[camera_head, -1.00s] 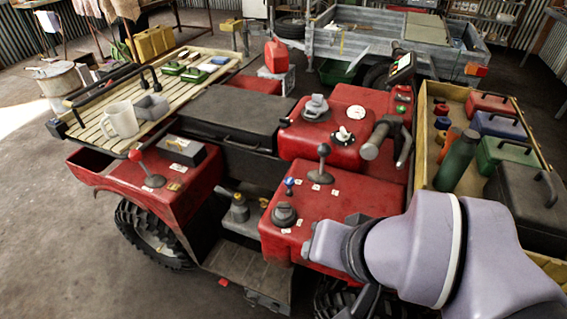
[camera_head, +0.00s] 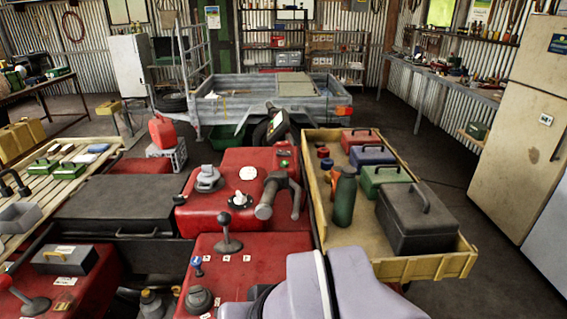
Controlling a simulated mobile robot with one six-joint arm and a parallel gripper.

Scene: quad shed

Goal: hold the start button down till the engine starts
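The red quad (camera_head: 265,250) fills the lower middle of the head view, with knobs, levers and a black handlebar grip (camera_head: 266,200) on its red panels. A small green button (camera_head: 284,163) sits on the red body just beyond the grip, below a tilted display (camera_head: 276,124); it looks like the start button, but its label is too small to read. Nothing touches it. My arm shows at the bottom edge, in front of the quad's near red panel.
A wooden tray (camera_head: 463,262) right of the handlebar holds a green bottle (camera_head: 345,197) and several toolboxes. A black lever (camera_head: 228,236) and a blue-topped switch (camera_head: 197,266) stand up from the near panel. A grey trailer (camera_head: 225,105) stands behind. Floor is clear at right.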

